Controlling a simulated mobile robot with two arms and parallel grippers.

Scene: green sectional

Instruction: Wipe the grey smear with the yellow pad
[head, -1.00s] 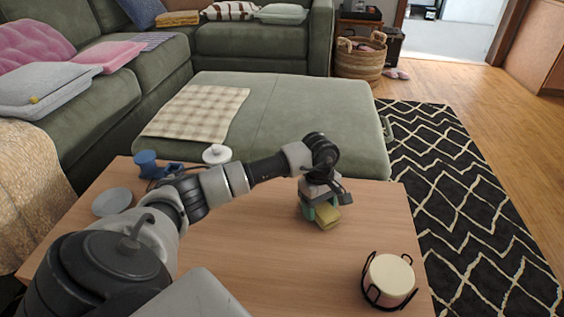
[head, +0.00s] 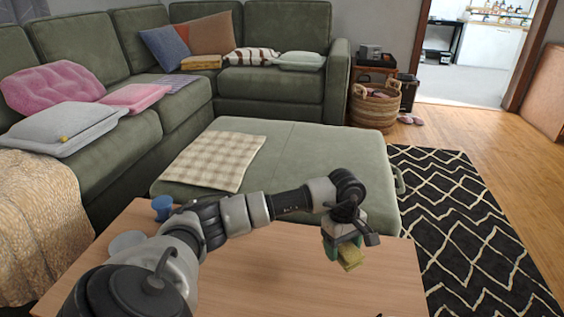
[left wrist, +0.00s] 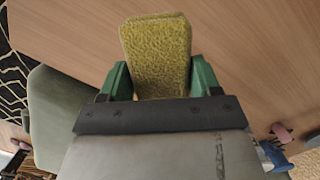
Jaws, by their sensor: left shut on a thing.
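The yellow pad (head: 350,257) is held in my left gripper (head: 341,248), over the right part of the wooden table (head: 270,270). In the left wrist view the pad (left wrist: 156,52) sits between the two green fingers of my left gripper (left wrist: 158,82), which are shut on it. The wood shows beyond the pad; whether the pad touches it I cannot tell. No grey smear is visible in either view.
A blue cup-like thing (head: 162,207) and a pale round dish (head: 127,241) are at the table's left. The green ottoman (head: 320,160) is behind the table, with a patterned rug (head: 470,220) to the right. The table's middle looks clear.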

